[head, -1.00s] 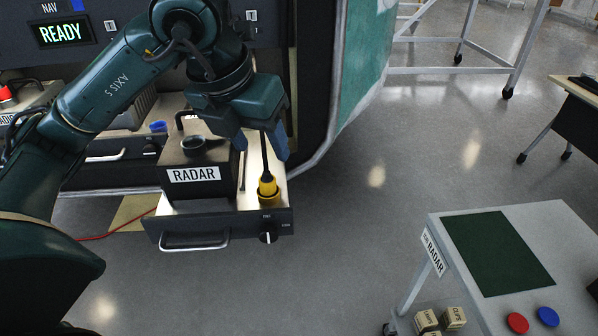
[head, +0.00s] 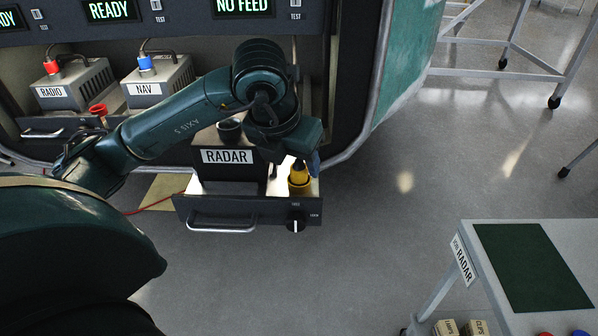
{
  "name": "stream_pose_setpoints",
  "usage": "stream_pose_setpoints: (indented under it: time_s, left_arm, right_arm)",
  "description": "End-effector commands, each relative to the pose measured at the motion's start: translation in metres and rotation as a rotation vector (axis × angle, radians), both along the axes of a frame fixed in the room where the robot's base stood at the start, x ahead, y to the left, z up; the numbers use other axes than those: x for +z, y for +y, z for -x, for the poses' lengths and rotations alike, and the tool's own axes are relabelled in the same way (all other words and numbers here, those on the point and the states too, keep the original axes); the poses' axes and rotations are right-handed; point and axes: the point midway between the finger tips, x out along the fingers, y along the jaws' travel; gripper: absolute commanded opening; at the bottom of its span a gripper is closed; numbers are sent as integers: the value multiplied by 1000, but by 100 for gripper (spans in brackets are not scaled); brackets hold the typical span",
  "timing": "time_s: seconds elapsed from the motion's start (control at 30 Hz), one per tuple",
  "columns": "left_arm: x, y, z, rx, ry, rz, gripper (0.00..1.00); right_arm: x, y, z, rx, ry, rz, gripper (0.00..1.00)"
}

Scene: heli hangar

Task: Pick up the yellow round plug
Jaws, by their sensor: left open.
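The yellow round plug (head: 299,181) stands upright at the right end of the pulled-out drawer (head: 249,214), beside the black box labelled RADAR (head: 227,172). My left gripper (head: 297,163) is right above the plug, pointing down, with its jaws open. One blue finger shows at the plug's right side. The other finger is mostly hidden behind my wrist, and so is the plug's top. I cannot tell whether the fingers touch the plug. My right gripper is not in view.
The drawer front has a handle (head: 222,227) and a knob (head: 296,222). RADIO (head: 75,88) and NAV (head: 157,83) boxes stand on the shelf to the left. A white cart (head: 477,237) with a green mat (head: 531,266) is at lower right. The floor between is clear.

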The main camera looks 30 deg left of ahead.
Motion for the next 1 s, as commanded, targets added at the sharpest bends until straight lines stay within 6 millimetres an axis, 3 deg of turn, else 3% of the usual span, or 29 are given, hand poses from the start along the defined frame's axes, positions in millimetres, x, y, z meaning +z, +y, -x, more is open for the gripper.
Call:
stream_pose_setpoints:
  time_s: [0.13, 0.4, 1.0]
  left_arm:
    - [-15, -1, -7, -2, 1, 2, 54]
    - [-17, -1, -8, -2, -1, 1, 53]
    - [-16, -1, -8, -2, -1, 1, 5]
  right_arm:
    - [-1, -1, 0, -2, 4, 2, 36]
    - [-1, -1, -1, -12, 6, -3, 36]
    - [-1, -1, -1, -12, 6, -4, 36]
